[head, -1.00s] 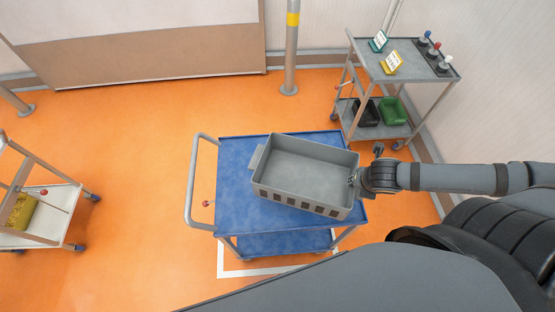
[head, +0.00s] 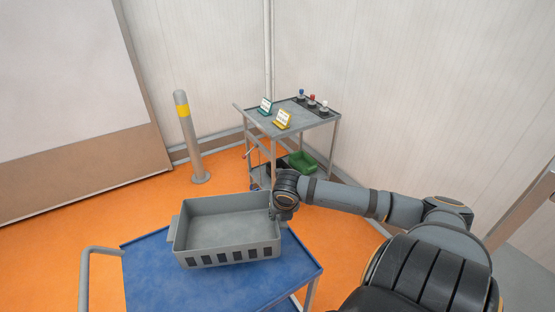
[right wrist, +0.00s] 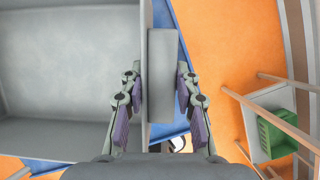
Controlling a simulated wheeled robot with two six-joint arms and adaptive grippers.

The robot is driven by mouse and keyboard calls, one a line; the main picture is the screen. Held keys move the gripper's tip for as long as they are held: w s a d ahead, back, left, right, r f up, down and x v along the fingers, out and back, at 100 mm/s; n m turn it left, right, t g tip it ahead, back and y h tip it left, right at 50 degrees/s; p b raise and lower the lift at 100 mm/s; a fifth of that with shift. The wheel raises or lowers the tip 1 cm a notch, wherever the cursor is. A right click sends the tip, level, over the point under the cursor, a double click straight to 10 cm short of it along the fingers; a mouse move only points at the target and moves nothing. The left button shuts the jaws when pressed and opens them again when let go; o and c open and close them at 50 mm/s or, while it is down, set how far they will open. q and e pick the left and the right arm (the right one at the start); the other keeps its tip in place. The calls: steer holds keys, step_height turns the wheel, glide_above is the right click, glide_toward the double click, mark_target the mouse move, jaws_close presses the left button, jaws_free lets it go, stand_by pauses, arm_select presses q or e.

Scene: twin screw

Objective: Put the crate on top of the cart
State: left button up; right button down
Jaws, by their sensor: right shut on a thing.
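The grey open crate (head: 228,252) is over the far part of the blue cart top (head: 150,285); I cannot tell whether it touches the top or hangs just above it. It looks level and empty. My right gripper (head: 274,211) is at the crate's right end. In the right wrist view its two fingers (right wrist: 159,85) are on either side of the crate's grey end handle (right wrist: 161,70), shut on it, and the crate's inside (right wrist: 70,65) shows to the left. My left gripper is out of view.
A grey trolley (head: 315,122) with signs and coloured knobs stands behind, with a green bin (head: 303,161) on its lower shelf. A yellow-banded post (head: 190,140) stands at the back left. The cart's grey handle (head: 84,285) is at left. Orange floor lies between.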

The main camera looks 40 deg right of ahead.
steer(key=shift+w+f, duration=0.5)
steer(key=shift+w+d+f, duration=0.2)
steer(key=shift+w+f, duration=0.05)
steer(key=shift+w, duration=0.05)
steer(key=shift+w+d+f, duration=0.1)
steer(key=shift+w+f, duration=0.05)
steer(key=shift+f, duration=0.8)
steer(key=shift+w+f, duration=0.1)
steer(key=shift+f, duration=0.85)
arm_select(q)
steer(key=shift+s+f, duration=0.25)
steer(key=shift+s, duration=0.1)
arm_select(e)
steer(key=shift+s, duration=0.1)
steer(key=c, duration=1)
jaws_free()
steer(key=shift+f, duration=0.1)
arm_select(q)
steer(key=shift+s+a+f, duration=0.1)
